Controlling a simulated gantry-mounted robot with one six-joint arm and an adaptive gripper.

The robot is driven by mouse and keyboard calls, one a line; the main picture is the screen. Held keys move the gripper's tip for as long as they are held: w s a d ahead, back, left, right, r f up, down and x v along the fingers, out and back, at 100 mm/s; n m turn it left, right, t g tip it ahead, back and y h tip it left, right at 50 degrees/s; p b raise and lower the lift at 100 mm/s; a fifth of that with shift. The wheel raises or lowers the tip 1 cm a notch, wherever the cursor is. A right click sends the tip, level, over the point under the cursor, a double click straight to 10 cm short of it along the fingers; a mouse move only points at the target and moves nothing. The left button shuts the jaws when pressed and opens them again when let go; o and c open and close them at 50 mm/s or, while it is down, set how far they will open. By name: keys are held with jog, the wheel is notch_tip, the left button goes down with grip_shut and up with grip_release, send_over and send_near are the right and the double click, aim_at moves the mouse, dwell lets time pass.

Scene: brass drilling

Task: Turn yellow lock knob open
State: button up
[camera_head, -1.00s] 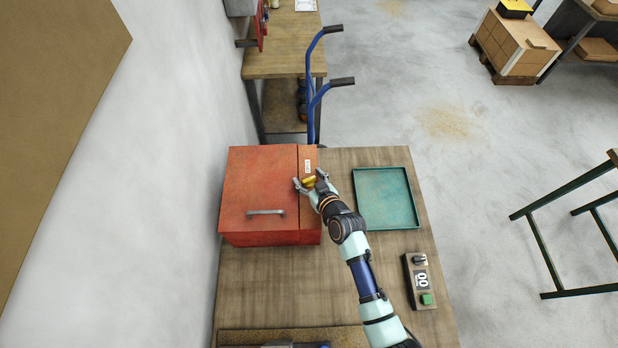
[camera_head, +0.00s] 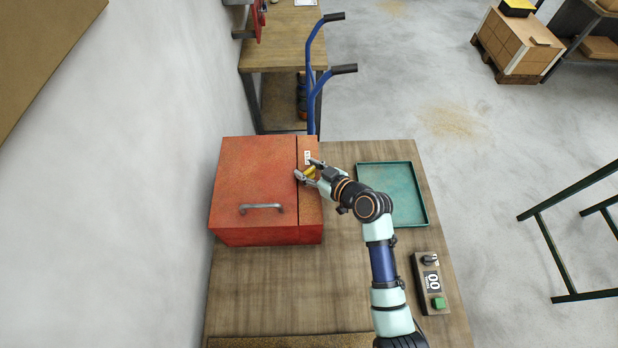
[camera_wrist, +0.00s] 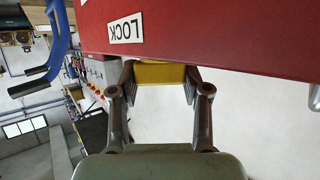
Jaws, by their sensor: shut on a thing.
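The yellow lock knob (camera_head: 311,172) sits on the right-hand strip of the red box (camera_head: 255,180), near a white label. In the wrist view the knob (camera_wrist: 160,74) shows as a yellow block against the red panel, and the label (camera_wrist: 126,28) reads LOCK. My gripper (camera_head: 308,174) is shut on the knob, with one finger at each end of it. In the wrist view my gripper's fingers (camera_wrist: 160,82) press on both sides of the knob. The knob's base is hidden.
The box has a grey handle (camera_head: 262,208) on its lid. A teal tray (camera_head: 422,205) lies to the right on the wooden table (camera_head: 270,290). A control box (camera_head: 431,283) with a green button is at the front right. A blue hand truck (camera_head: 312,90) stands behind.

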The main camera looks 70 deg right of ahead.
jog(key=n+y+b, duration=0.4)
jog(key=n+t+y+b, duration=0.1)
jog(key=y+b, duration=0.1)
jog(key=b, duration=0.1)
jog(key=shift+d+f+n, duration=0.1)
jog(key=shift+f+n, duration=0.25)
jog(key=shift+n, duration=0.05)
jog(key=n+y+b, duration=0.2)
jog(key=y+b, duration=0.1)
jog(key=shift+r+n+g+y, duration=0.1)
jog(key=shift+n+g+y, duration=0.2)
jog(key=shift+r+n+g+y+b, duration=0.1)
jog(key=shift+n+g+y+b, duration=0.2)
jog(key=shift+n+y+b, duration=0.5)
jog(key=shift+r, duration=0.1)
jog(key=o, duration=1.2)
jog(key=shift+c, duration=0.2)
jog(key=shift+s+r, duration=0.1)
